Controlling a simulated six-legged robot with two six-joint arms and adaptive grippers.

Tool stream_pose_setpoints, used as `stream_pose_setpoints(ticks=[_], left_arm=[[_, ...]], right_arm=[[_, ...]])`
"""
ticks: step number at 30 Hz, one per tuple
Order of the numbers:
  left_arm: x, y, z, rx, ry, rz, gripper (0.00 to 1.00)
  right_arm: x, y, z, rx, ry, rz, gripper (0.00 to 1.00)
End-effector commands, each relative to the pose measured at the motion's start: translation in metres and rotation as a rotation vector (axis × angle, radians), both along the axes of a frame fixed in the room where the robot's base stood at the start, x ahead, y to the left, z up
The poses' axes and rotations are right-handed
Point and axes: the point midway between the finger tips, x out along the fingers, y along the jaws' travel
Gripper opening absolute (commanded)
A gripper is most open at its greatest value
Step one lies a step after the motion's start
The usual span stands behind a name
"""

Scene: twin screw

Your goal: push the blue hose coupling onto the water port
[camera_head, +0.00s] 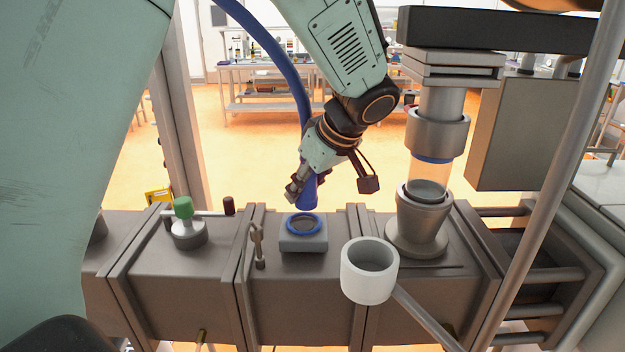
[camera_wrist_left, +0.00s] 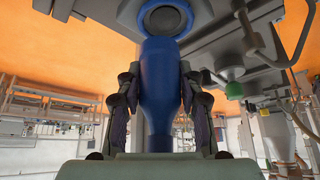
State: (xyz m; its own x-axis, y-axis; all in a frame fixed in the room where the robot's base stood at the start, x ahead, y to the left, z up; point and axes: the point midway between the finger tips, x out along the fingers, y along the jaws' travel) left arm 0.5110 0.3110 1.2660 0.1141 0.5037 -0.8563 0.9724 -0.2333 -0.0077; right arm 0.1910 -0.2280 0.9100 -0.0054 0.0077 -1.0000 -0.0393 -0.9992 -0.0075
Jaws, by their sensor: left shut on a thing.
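The blue hose coupling (camera_head: 309,193) hangs upright at the end of a blue hose (camera_head: 268,42). My left gripper (camera_head: 304,187) is shut on it, one finger on each side; the left wrist view shows the coupling (camera_wrist_left: 160,85) between the fingers. The water port (camera_head: 303,224) is a dark round opening with a blue ring on a grey block. The coupling's lower end is just above the port's back edge, apparently with a small gap. In the left wrist view the port (camera_wrist_left: 164,17) lies just beyond the coupling's end. My right gripper is not in view.
A green-topped valve (camera_head: 186,222) and a small metal lever (camera_head: 257,246) stand left of the port. A white cup (camera_head: 369,271) on a grey rod is in front, to the right. A metal column with a flanged base (camera_head: 416,226) stands right of the port.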

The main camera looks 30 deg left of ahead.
Motion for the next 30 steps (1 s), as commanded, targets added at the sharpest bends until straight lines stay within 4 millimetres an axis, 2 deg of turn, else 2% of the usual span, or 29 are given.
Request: stream_pose_setpoints(ticks=[8,19,30], left_arm=[[-0.005,-0.001,-0.007,0.001,-0.001,0.001,0.05],[-0.004,-0.002,-0.031,0.0,-0.001,0.0,0.05],[0.0,-0.002,-0.033,0.001,-0.002,0.0,0.05]], right_arm=[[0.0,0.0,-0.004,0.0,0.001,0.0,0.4],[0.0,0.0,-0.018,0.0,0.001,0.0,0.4],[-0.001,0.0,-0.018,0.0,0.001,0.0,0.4]])
